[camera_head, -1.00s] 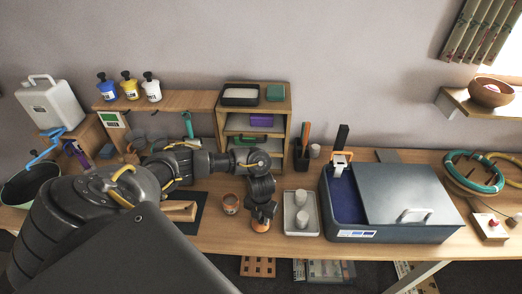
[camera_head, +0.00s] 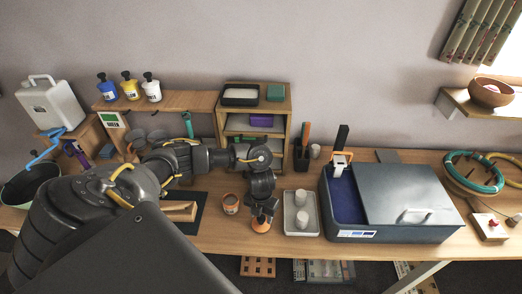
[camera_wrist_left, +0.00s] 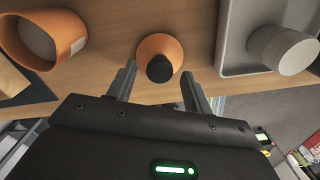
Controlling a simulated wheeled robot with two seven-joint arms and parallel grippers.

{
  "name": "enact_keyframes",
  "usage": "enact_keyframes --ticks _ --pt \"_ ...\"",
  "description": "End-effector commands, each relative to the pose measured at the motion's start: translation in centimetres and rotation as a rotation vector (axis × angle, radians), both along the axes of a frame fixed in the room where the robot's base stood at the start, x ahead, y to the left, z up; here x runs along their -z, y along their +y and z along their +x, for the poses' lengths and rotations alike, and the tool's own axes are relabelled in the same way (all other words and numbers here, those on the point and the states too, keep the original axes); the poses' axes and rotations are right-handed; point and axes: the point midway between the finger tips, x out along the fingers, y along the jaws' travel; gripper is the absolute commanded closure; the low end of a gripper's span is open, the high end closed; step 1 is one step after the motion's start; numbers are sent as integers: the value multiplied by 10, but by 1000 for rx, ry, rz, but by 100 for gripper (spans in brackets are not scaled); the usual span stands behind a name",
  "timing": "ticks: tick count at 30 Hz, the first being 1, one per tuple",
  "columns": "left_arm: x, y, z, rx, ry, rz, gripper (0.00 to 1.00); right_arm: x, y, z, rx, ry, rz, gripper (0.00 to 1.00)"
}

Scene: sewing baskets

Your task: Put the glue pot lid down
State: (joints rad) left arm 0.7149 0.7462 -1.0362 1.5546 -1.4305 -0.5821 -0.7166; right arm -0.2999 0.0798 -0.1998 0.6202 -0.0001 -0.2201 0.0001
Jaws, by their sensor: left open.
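The glue pot lid (camera_head: 261,224) is an orange cone with a black knob, standing on the table near its front edge. It also shows in the left wrist view (camera_wrist_left: 161,47), with the knob towards the camera. My left gripper (camera_head: 262,210) is just above the lid. In the left wrist view its open fingers (camera_wrist_left: 160,85) stand on either side of the knob, apart from it. The orange glue pot (camera_head: 231,204) stands open to the left of the lid, and its rim and pale inside show in the left wrist view (camera_wrist_left: 43,38). My right gripper is not in view.
A light tray (camera_head: 290,222) with white cups lies close to the right of the lid. A large blue-grey box (camera_head: 395,235) stands further right. A dark mat (camera_head: 188,225) with a wooden block lies left of the pot. The table's front edge is close.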

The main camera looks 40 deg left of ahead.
Motion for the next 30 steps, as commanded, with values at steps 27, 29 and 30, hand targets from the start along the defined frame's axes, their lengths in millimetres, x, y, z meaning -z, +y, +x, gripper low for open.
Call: enact_keyframes --ticks 27,29,30 --pt "-100 1 0 -1 1 2 49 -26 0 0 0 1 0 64" --pt "-99 1 0 -1 1 2 49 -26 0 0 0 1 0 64" --pt "-99 1 0 -1 0 2 49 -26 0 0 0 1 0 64"
